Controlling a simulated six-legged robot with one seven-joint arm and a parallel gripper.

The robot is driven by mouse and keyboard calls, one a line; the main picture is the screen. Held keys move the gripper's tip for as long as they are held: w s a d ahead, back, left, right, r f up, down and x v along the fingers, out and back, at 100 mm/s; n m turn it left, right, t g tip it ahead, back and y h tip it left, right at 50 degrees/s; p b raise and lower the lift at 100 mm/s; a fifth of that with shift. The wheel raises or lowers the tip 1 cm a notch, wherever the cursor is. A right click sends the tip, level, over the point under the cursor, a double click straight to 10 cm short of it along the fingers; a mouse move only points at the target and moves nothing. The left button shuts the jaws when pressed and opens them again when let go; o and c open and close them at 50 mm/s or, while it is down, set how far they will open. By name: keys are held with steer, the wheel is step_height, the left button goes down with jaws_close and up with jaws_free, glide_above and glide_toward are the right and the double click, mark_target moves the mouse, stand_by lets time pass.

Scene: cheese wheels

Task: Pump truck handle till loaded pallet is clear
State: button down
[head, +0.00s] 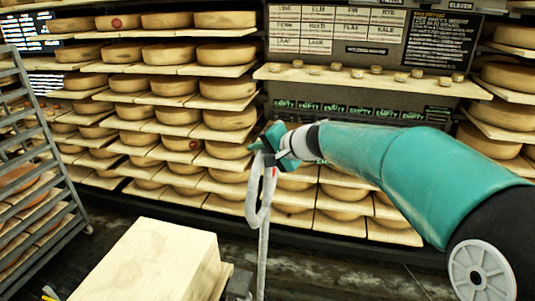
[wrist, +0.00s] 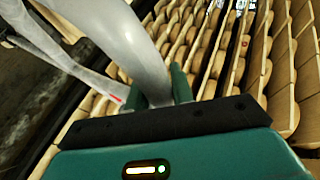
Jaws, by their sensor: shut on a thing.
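The grey truck handle (head: 256,220) is a loop on a long shaft that runs down out of the bottom of the head view. My gripper (head: 270,140) is shut on the top of the loop. In the wrist view the handle (wrist: 140,45) passes between the green fingers of my gripper (wrist: 160,88). A small red part shows on the handle. The load is a pale wooden block or box (head: 150,262) at the bottom of the head view, beside the shaft. The pallet, forks and floor under the load are hidden or out of frame.
Shelves of cheese wheels (head: 230,120) fill the back wall. A grey metal rack (head: 45,150) stands at the left. A board with name cards (head: 335,30) hangs above a small shelf (head: 370,80) holding several small pieces. Dark floor (head: 350,275) is open at the lower right.

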steer(key=shift+r, duration=0.1)
steer(key=c, duration=1.2)
jaws_free()
steer(key=v, duration=1.3)
steer(key=shift+s+d, duration=0.3)
steer(key=shift+r, duration=0.1)
